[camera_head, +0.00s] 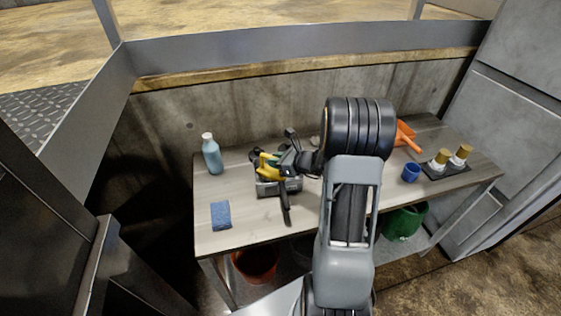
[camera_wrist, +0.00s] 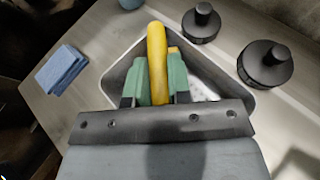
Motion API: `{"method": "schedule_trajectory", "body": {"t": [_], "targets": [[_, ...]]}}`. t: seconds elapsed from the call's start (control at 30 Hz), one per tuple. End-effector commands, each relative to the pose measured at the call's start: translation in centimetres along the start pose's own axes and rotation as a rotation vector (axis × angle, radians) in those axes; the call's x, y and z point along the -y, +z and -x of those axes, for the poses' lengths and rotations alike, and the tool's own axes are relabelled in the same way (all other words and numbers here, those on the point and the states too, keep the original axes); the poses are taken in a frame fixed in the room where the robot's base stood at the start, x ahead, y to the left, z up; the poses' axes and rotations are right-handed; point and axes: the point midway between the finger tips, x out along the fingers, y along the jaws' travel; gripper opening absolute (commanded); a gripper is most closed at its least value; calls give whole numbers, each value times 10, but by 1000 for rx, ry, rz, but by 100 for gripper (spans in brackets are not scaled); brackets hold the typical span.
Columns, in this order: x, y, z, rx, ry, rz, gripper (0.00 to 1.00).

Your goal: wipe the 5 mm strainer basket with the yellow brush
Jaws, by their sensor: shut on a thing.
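My gripper (camera_wrist: 160,82) has its green fingers shut on the yellow brush (camera_wrist: 156,50), whose long yellow handle sticks up between them. The brush also shows yellow in the head view (camera_head: 266,161). My gripper (camera_head: 272,168) is over an open grey metal container (camera_head: 280,188) on the table; its rim shows in the wrist view (camera_wrist: 112,72). White specks show inside the container. The brush's lower end is hidden by my fingers, so I cannot tell whether it touches anything. I cannot tell whether this container is the 5 mm strainer basket.
Two black round knobbed objects (camera_wrist: 265,65) stand beside the container. A blue sponge (camera_head: 220,215) and a spray-blue bottle (camera_head: 212,155) are at the left. An orange scoop (camera_head: 405,137), a blue cup (camera_head: 411,172) and a black tray (camera_head: 449,172) with gold-topped items are at the right. A wall stands behind.

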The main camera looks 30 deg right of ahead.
Motion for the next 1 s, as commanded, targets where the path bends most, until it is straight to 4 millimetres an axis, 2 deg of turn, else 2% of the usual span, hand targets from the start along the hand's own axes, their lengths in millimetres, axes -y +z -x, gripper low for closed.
{"method": "schedule_trajectory", "body": {"t": [0.47, 1.0], "targets": [[0, 7, 2, 2, 0, 1, 0], [2, 54, 23, 2, 0, 2, 0]]}}
